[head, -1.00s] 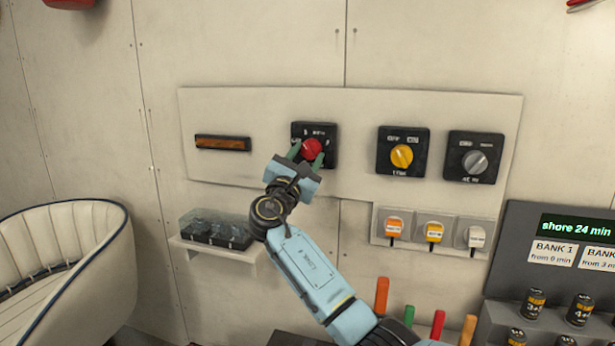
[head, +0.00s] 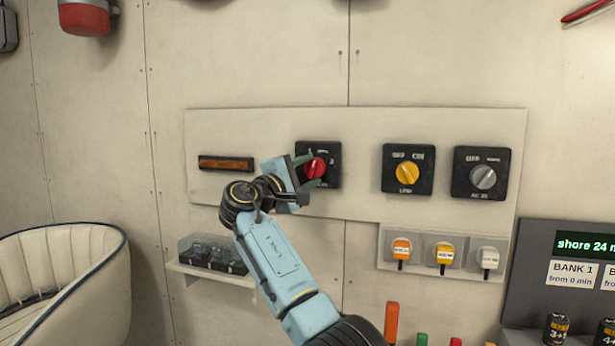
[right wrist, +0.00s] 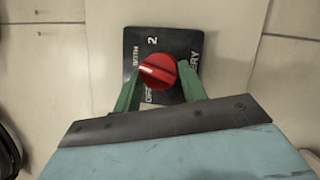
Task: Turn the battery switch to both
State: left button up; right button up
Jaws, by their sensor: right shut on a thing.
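The battery switch is a black square plate (head: 331,152) with a red round knob (head: 316,167) on the pale wall panel. My right gripper (head: 310,169) comes from the left side, with its green fingers above and below the knob. In the right wrist view the red knob (right wrist: 158,71) sits between the two green fingertips (right wrist: 160,82), which are shut on it. The plate there (right wrist: 186,42) shows a "2" and the words "BOTH" and "OFF", partly covered by the knob and fingers. My left gripper is not in view.
On the same panel (head: 450,120) are a yellow-knob switch (head: 406,173), a grey-knob switch (head: 483,177) and a brown strip (head: 226,163). Several plugs (head: 443,253) hang below. A cream seat (head: 65,280) is at left.

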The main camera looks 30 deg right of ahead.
jog(key=shift+r+m+g, duration=0.1)
jog(key=shift+m+g, duration=0.2)
jog(key=shift+m, duration=0.3)
jog(key=o, duration=1)
jog(key=shift+c, duration=0.2)
jog(key=shift+a, duration=0.1)
jog(key=b+v, duration=0.1)
jog(key=v, duration=1.2)
jog(key=shift+s+a+r, duration=0.1)
jog(key=shift+r, duration=0.05)
